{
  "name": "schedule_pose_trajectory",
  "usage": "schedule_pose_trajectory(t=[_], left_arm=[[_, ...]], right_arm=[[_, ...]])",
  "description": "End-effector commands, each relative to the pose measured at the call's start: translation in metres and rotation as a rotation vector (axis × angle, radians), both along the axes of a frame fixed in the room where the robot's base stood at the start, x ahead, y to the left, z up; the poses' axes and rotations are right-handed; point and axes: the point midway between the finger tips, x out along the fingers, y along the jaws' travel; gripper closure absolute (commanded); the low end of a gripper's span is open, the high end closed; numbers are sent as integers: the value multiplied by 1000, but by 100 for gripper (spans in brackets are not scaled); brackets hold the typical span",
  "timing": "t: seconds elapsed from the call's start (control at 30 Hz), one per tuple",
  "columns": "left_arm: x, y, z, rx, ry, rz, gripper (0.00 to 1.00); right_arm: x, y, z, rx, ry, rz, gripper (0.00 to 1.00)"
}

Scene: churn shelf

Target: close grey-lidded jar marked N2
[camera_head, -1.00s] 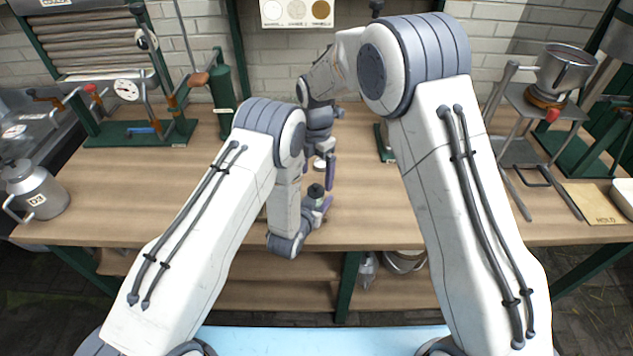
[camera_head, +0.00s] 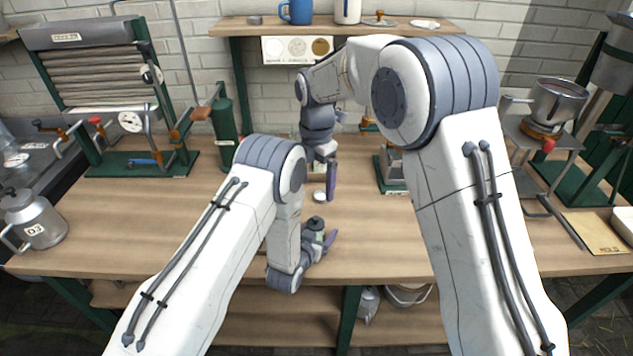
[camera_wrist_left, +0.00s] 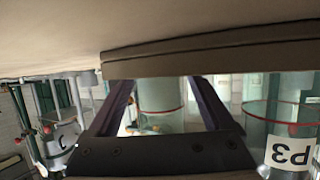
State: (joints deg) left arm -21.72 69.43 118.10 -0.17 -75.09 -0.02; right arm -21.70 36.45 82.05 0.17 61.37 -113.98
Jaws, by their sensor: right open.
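A small jar-like thing with a dark greenish top (camera_head: 316,223) stands near the front middle of the bench, at my left gripper (camera_head: 318,246). A purple finger shows on its right side. A clear cylinder with a red line (camera_wrist_left: 162,95) shows between the left fingers in the left wrist view, with gaps beside it. I cannot tell whether the fingers touch anything. A small pale round disc (camera_head: 320,196), like a lid, lies on the bench behind the jar. My right gripper (camera_head: 321,183) is open, pointing down just above it. No N2 mark is legible.
A can marked 03 (camera_head: 36,222) stands at the left edge, near a green-based press (camera_head: 140,163). A pot on a stand (camera_head: 555,103) and a tan board (camera_head: 597,232) are at the right. A vessel marked P3 (camera_wrist_left: 285,130) shows upside down in the wrist view. A shelf (camera_head: 400,28) hangs above.

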Motion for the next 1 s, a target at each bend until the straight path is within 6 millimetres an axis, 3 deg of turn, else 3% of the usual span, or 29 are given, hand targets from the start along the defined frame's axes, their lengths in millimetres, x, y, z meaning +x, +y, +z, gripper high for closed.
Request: schedule_pose_trajectory(t=[0.33, 0.8, 1.0], left_arm=[[-9, 4, 2, 1, 3, 0, 15], [-77, 31, 32, 1, 2, 0, 15], [-89, 36, 39, 0, 0, 0, 15]], right_arm=[[0, 0, -3, 0, 0, 0, 8], [0, 0, -21, 0, 0, 0, 8], [0, 0, -23, 0, 0, 0, 8]])
